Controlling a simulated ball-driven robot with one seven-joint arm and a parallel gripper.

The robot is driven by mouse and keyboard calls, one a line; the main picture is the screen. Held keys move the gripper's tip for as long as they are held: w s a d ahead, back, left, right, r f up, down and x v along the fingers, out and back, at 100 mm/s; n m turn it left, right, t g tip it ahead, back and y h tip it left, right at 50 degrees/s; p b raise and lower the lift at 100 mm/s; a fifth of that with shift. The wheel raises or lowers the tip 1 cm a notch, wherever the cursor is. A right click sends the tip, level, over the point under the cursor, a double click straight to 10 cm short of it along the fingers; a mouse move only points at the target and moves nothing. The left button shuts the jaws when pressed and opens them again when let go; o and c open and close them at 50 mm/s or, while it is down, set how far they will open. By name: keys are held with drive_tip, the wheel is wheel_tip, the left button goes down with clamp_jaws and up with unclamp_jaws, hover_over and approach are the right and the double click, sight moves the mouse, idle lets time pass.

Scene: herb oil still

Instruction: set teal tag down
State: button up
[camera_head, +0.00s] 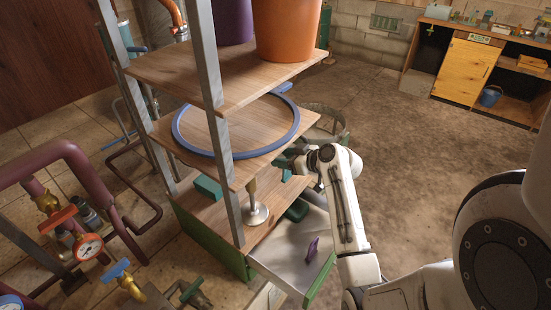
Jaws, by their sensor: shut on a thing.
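My gripper (284,161) is at the end of my white arm, at the right edge of the middle shelf board, below the blue ring. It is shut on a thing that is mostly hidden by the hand. A small teal patch, which looks like the teal tag (286,175), shows just under the fingers. Its full shape and whether it touches anything cannot be told. A separate teal block (207,187) lies on the lower shelf board at the left.
A blue ring (178,137) lies on the middle shelf. An orange pot (287,30) and a purple pot (232,20) stand above. An open drawer (285,262) holds a purple piece (311,250) and a dark green piece (297,210). Pipes and valves crowd the left; floor at right is clear.

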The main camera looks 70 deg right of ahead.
drive_tip(key=w+f, duration=0.1)
drive_tip(key=w+f+p, duration=0.1)
drive_tip(key=w+f, duration=0.1)
drive_tip(key=shift+d+f, duration=0.3)
drive_tip(key=shift+d, duration=0.05)
drive_tip(key=o, duration=1.4)
